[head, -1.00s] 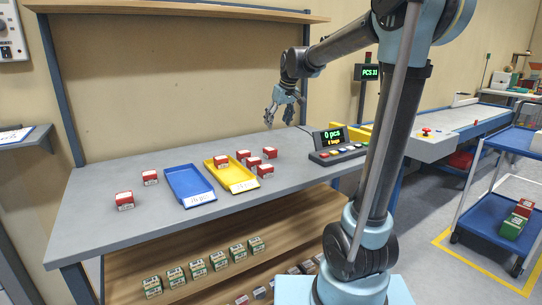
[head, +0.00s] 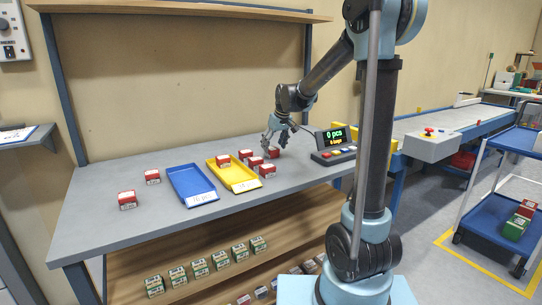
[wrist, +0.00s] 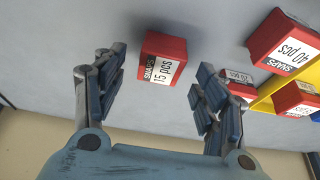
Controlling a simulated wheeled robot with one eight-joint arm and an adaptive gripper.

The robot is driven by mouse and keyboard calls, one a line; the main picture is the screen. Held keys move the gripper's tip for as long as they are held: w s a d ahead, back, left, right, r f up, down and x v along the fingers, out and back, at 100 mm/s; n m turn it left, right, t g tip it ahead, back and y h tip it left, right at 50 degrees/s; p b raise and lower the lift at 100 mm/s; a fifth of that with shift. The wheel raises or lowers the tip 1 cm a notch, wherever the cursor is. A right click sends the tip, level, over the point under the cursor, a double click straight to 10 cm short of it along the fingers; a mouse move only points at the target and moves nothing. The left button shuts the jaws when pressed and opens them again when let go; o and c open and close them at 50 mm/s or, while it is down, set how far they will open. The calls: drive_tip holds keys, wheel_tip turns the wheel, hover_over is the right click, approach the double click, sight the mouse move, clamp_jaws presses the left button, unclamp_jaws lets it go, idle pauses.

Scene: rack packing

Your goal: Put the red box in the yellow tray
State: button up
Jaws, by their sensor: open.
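A red box (head: 273,153) stands on the grey table to the right of the yellow tray (head: 227,174). My gripper (head: 269,146) is just above this box, with its fingers pointing down. In the wrist view my gripper (wrist: 158,80) is open and empty, and a red box labelled 15 pcs (wrist: 164,50) lies ahead between the fingers, not gripped. Another red box (head: 224,161) is in the yellow tray's far part. The tray shows partly at the right of the wrist view (wrist: 266,102), behind red boxes.
Several more red boxes stand close together between the yellow tray and my gripper, such as one (head: 267,170) in front. A blue tray (head: 190,182) is left of the yellow one, with two red boxes farther left. A counter display (head: 336,140) stands to the right.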

sight(272, 148)
drive_tip(key=shift+x, duration=1.7)
drive_tip(key=shift+c, duration=0.2)
drive_tip(key=shift+r, duration=0.1)
drive_tip(key=c, duration=1.3)
drive_tip(key=shift+o, duration=0.2)
drive_tip(key=shift+r, duration=0.1)
